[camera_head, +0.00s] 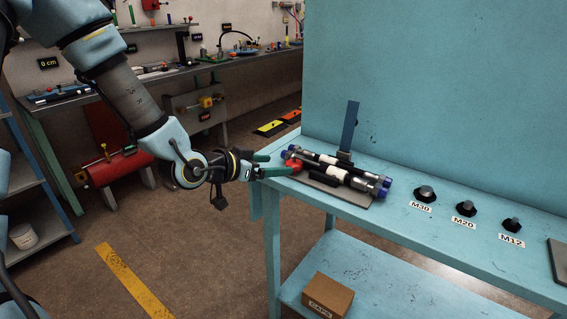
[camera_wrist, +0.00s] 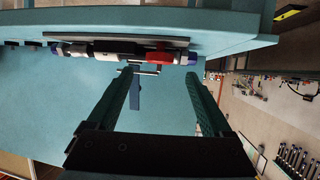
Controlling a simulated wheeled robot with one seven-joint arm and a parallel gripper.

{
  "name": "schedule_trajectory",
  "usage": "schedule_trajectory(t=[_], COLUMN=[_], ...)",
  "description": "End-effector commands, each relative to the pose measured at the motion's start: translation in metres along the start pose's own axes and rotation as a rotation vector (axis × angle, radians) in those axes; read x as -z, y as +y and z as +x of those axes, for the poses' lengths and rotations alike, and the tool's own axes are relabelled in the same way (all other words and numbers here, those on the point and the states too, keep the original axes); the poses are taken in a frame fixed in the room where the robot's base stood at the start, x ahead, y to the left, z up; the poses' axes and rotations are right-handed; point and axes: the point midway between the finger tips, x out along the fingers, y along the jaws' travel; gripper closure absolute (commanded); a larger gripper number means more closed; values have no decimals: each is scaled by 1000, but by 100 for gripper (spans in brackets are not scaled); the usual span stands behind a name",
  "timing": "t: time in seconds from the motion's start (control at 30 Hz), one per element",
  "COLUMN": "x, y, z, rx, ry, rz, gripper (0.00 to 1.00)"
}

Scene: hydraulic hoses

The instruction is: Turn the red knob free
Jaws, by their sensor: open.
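The red knob (camera_head: 294,166) sits near the left end of a hose assembly (camera_head: 330,171) on the blue bench. The assembly has black and white sections and blue ends, and it lies on a grey plate (camera_head: 353,199). In the wrist view the red knob (camera_wrist: 160,57) shows just past the fingertips, between the lines of the two fingers. My gripper (camera_head: 280,165) is open at the left edge of the bench, with its green fingers pointing at the knob. In the wrist view my gripper (camera_wrist: 160,74) holds nothing. Whether a finger touches the knob is unclear.
A blue upright post (camera_head: 349,125) stands behind the hose assembly. Labelled black fittings M30 (camera_head: 425,193), M20 (camera_head: 466,208) and M12 (camera_head: 512,225) stand to the right. A cardboard box (camera_head: 328,295) is on the lower shelf. The floor left of the bench is open.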

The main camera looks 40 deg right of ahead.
Motion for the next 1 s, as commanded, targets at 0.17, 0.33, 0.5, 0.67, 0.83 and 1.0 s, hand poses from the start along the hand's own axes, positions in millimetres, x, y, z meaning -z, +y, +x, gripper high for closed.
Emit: schedule_trajectory(t=[0.17,0.33,0.5,0.67,0.83,1.0], x=[0,0,-1,-1,-1,-1], y=[1,0,-1,-1,-1,-1], z=[32,50,56,56,56,56], rx=[-1,1,2,2,2,2], ry=[-2,-3,-3,-3,-3,-3], rz=[-1,-2,0,0,0,0], gripper=[16,16,16,16,28,47])
